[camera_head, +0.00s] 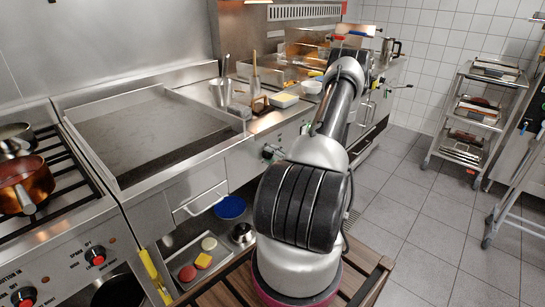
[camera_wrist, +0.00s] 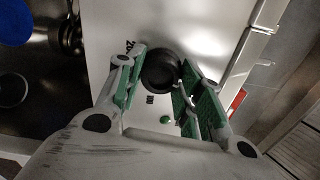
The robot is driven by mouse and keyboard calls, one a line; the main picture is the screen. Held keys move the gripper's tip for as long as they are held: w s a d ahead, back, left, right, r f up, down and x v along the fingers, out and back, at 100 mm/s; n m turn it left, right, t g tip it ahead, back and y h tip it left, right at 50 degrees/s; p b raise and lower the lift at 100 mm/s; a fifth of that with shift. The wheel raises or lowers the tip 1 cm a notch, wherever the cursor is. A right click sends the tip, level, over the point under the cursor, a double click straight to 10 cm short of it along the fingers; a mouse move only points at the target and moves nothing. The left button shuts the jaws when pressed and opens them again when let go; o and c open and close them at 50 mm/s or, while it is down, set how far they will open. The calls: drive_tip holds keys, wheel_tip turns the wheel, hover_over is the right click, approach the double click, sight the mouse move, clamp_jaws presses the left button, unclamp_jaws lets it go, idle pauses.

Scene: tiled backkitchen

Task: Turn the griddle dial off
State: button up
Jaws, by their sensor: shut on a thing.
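The griddle (camera_head: 150,130) is a flat dark plate with a steel rim, set in the counter at the left in the head view. In the wrist view a round black dial (camera_wrist: 158,66) sits on the pale front panel (camera_wrist: 110,20), with dark lettering and a green dot near it. My gripper (camera_wrist: 160,76) has its green-padded fingers on either side of the dial and is shut on it. In the head view my gripper (camera_head: 271,152) is small at the counter front, partly hidden by my arm.
A stove with a copper pot (camera_head: 25,184) and red-marked knobs stands at the left. Below the counter are a blue plate (camera_head: 230,207) and a tray with colored items. A wheeled rack (camera_head: 478,112) stands at the right. The tiled floor between is clear.

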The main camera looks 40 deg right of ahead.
drive_tip(key=shift+n, duration=1.7)
drive_tip(key=shift+f+n, duration=0.1)
drive_tip(key=shift+n, duration=0.2)
drive_tip(key=o, duration=1)
drive_tip(key=shift+s, duration=0.1)
drive_tip(key=s, duration=1.2)
drive_tip(key=shift+d, duration=0.45)
